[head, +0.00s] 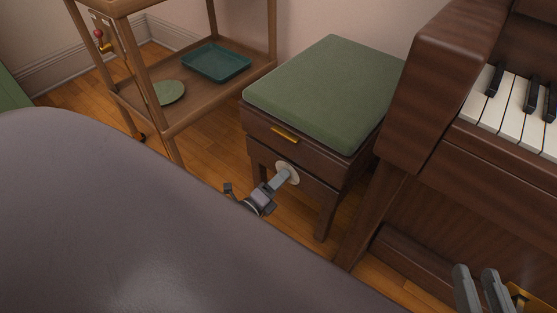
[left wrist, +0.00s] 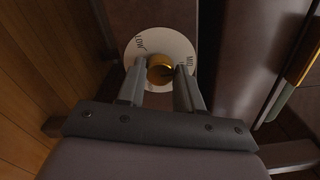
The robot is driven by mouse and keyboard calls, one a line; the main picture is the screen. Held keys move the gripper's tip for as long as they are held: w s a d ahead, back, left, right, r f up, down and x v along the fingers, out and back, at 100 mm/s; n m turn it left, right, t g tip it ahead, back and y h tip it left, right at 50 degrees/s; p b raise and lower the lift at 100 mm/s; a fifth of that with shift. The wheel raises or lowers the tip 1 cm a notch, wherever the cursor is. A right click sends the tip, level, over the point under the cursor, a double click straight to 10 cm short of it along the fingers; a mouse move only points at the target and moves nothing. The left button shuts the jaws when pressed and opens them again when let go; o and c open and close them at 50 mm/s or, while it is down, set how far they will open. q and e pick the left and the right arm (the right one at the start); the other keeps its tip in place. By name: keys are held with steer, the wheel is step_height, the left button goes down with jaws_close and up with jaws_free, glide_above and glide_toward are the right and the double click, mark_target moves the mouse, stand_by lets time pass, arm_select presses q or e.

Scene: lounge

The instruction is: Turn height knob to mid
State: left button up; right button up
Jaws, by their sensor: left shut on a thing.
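The height knob (left wrist: 160,66) is a round brass knob in the middle of a white dial (left wrist: 150,42) on the front of the piano stool (head: 255,128). The dial reads LOW at its upper left and MID at its right. Which mark the knob points to is not clear. My left gripper (left wrist: 160,80) is shut on the knob, one finger on each side. In the head view my left gripper (head: 282,178) reaches the dial (head: 289,170) and hides the knob. My right gripper (head: 482,283) is at the lower right, fingers apart and empty.
The stool has a green cushion (head: 330,88). A piano (head: 430,85) stands close on its right. A wooden cart (head: 196,112) with a teal tray (head: 216,62) and a green plate (head: 168,93) stands at the left. Bare floor lies between cart and stool.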

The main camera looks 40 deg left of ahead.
stand_by(0.3)
arm_select(q)
steer(key=o, duration=1)
steer(key=shift+o, duration=0.2)
steer(key=s+p, duration=0.1)
steer(key=s, duration=0.6)
steer(key=shift+a+p, duration=0.3)
steer(key=shift+p, duration=0.05)
arm_select(e)
steer(key=shift+w+a+f+m+g, duration=0.1)
steer(key=shift+w+a+m+g, duration=0.2)
steer(key=shift+a+g, duration=0.15)
arm_select(q)
steer(key=shift+s, duration=0.1)
